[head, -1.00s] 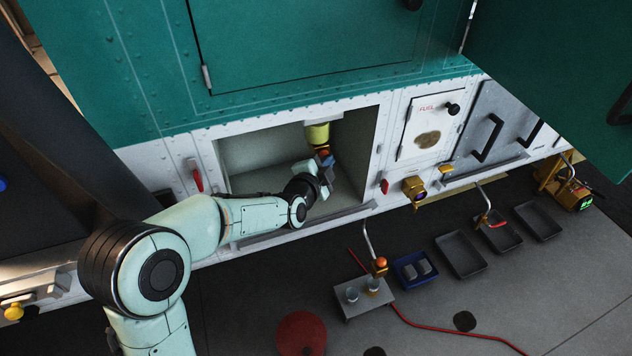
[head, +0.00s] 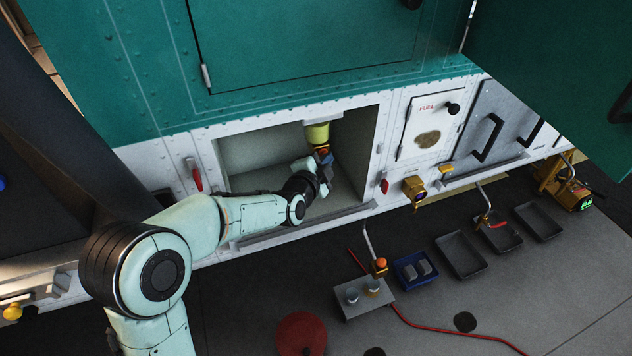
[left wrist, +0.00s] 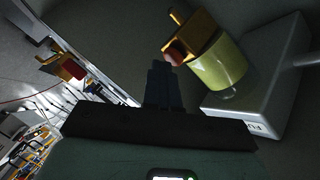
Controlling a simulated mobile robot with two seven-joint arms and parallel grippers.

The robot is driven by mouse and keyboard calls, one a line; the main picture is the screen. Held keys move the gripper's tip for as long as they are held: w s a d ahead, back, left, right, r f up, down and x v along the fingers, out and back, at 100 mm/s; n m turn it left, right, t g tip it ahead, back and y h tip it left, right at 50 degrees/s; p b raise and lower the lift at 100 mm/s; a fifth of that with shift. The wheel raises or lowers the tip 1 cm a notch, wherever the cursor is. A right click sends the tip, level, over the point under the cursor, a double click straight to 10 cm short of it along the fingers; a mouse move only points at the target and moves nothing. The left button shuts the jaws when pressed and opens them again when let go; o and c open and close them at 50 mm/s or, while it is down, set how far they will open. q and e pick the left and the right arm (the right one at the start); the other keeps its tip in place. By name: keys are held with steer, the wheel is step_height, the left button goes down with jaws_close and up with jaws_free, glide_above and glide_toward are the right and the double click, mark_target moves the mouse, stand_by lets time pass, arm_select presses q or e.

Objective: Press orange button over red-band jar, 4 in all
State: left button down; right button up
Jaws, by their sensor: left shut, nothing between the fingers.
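A yellow-green bowl (head: 317,134) hangs under the roof of the open bay, with a gold fitting and an orange-red tip (head: 322,150) at its lower end. My left gripper (head: 326,160) is inside the bay just below that tip. In the left wrist view, its dark fingers (left wrist: 160,75) are shut and empty, close to the reddish tip (left wrist: 173,52); I cannot tell whether they touch. On the floor, an orange button (head: 380,263) on a gold block stands over a grey stand (head: 363,309) with two small jars (head: 352,294). No red band is discernible. My right gripper is out of view.
A red handle (head: 196,177) is left of the opening. A blue tray (head: 405,280), several grey trays (head: 461,256) and a red hose (head: 440,336) lie on the floor.

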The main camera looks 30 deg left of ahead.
arm_select(q)
steer(key=shift+s, duration=0.1)
steer(key=s+d+p, duration=0.1)
steer(key=s+d, duration=0.3)
steer(key=shift+d+p, duration=0.25)
steer(key=shift+p, duration=0.05)
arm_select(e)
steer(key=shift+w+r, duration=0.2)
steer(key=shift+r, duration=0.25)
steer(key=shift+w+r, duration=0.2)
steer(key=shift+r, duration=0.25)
arm_select(q)
steer(key=shift+f, duration=0.1)
